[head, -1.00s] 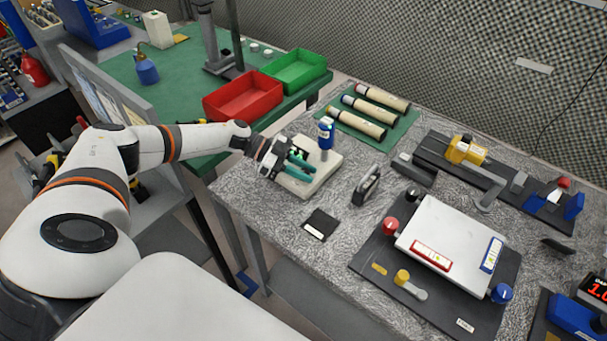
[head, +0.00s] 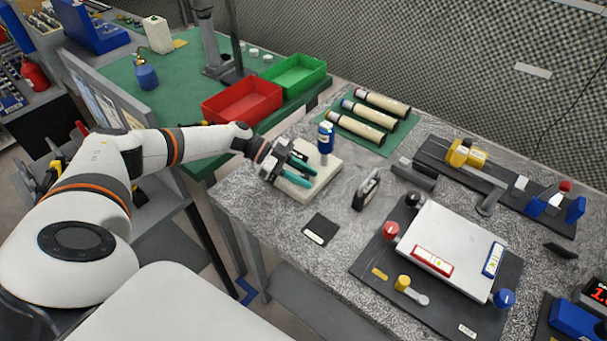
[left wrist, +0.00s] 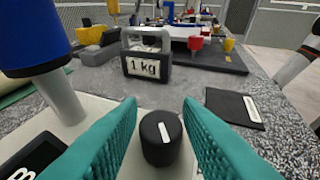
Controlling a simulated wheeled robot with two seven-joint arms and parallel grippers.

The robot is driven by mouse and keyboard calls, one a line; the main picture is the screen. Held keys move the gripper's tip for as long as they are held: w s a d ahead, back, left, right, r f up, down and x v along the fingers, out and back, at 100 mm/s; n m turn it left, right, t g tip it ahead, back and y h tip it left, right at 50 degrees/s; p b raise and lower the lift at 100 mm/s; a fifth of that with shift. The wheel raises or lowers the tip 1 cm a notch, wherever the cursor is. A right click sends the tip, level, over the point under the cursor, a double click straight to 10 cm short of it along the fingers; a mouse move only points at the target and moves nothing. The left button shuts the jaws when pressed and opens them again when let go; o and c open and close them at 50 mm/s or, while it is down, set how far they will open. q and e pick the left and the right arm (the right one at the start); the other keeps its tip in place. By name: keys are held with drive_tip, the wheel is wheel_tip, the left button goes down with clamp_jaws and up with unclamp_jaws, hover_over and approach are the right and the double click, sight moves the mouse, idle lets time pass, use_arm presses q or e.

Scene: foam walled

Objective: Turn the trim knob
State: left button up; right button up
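The trim knob (left wrist: 161,138) is a short black cylinder with a white line on its top. It stands on a pale base plate (left wrist: 110,112), which also shows in the head view (head: 326,172). My left gripper (left wrist: 160,130) is open, with one teal finger on each side of the knob. A gap shows between the knob and each finger. In the head view my left gripper (head: 312,183) is over the base plate and hides the knob. My right gripper is not in view.
A blue-topped post (head: 326,137) stands on the same plate, close by the gripper. A 1 kg weight (left wrist: 147,55) and a dark flat pad (left wrist: 235,107) lie beyond. A panel with coloured knobs (head: 440,250) is to the right. Red (head: 242,101) and green bins are behind.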

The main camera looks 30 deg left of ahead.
use_arm(q)
drive_tip(key=b+v, duration=0.2)
drive_tip(key=v, duration=0.5)
drive_tip(key=shift+a+r, duration=0.15)
drive_tip(key=shift+a, duration=0.05)
